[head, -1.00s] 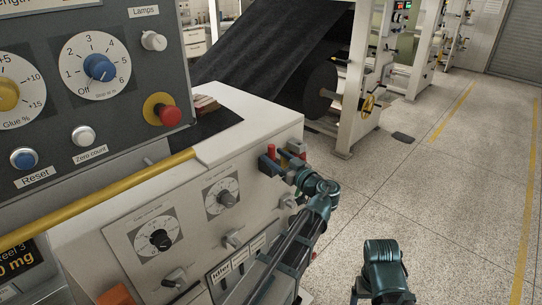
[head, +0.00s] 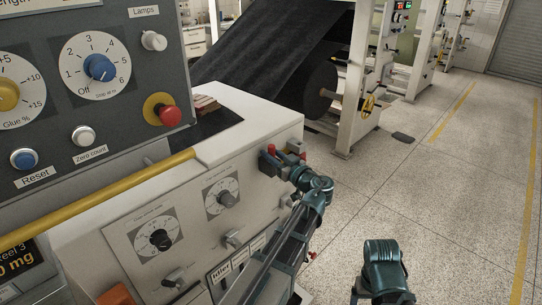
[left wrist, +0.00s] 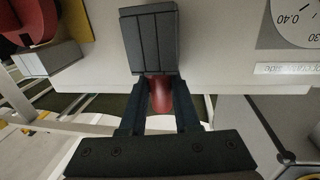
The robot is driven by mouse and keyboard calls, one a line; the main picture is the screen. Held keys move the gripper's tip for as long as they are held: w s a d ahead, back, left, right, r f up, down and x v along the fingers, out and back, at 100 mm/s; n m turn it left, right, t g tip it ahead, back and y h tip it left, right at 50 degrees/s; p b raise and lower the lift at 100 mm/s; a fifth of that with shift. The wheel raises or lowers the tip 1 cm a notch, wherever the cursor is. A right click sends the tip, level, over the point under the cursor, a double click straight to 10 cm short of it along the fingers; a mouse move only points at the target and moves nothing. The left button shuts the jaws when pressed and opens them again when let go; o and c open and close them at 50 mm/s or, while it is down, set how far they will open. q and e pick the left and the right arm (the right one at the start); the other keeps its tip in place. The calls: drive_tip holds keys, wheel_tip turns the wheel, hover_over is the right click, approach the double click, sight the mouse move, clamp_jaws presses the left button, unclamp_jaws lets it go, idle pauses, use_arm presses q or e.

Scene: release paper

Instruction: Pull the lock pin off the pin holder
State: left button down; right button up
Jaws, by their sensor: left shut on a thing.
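The lock pin (left wrist: 162,96) is a red rounded piece in the left wrist view. It sits between the two dark fingers of my left gripper (left wrist: 161,84), which is shut on it. The pin holder (left wrist: 150,40) appears as a dark grey grooved block right in front of the fingertips. The pin's inner end meets the block's near edge, and I cannot tell how deep it sits. In the head view my left gripper (head: 297,166) is at the right end of the pale machine panel, its fingers small and partly hidden.
The pale machine panel (head: 125,215) with dials and a yellow rail (head: 100,200) fills the left. A red knob (head: 271,149) stands close to my left gripper. A black roll (head: 320,88) stands behind. The floor (head: 450,190) on the right is clear.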

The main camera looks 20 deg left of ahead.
use_arm(q)
drive_tip(key=shift+r, duration=0.1)
drive_tip(key=shift+r+p, duration=3.2)
drive_tip(key=shift+p, duration=0.1)
